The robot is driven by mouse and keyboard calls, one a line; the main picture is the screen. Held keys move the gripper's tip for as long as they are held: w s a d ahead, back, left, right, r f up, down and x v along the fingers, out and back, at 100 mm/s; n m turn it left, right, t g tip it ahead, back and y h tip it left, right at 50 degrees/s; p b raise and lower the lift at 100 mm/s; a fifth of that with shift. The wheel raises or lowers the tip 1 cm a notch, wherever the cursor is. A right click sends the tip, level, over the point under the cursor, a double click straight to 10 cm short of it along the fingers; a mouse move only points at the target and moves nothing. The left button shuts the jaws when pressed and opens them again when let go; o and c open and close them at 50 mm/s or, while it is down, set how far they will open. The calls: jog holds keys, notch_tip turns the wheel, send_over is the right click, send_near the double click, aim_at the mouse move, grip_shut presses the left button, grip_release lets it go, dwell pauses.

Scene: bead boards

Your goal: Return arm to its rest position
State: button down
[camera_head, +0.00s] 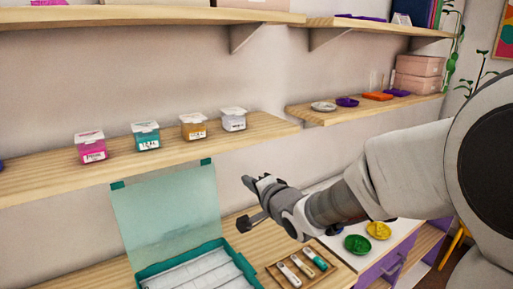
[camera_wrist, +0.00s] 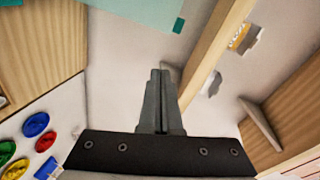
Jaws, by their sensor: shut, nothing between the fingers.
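My gripper (camera_head: 247,181) is in the middle of the head view, in the air in front of the wall and below the shelf with the small boxes. My arm reaches to it from the right edge. In the wrist view, the two fingers of my gripper (camera_wrist: 160,76) are pressed together with nothing between them. The open teal case (camera_head: 147,271) is to the left of and below my gripper in the head view, with its clear lid raised. A wooden tray (camera_head: 270,269) with several small bottles is below my gripper.
Small lidded boxes stand on the left middle shelf (camera_head: 50,184). The right shelf (camera_head: 312,118) holds dishes and pink boxes (camera_head: 418,75). Green (camera_head: 357,244) and yellow (camera_head: 378,230) dishes sit on the white surface below my arm. Shelf edges are near my gripper.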

jog(key=s+d+n+g+h, duration=0.55)
jog(key=s+d+h, duration=0.25)
jog(key=s+d, duration=1)
jog(key=s+d+f+n+g, duration=0.1)
jog(key=s+n+g, duration=0.1)
jog(key=s, duration=0.9)
jog(key=shift+s+n, duration=0.15)
jog(key=shift+n, duration=0.7)
jog(key=shift+a+f, duration=0.1)
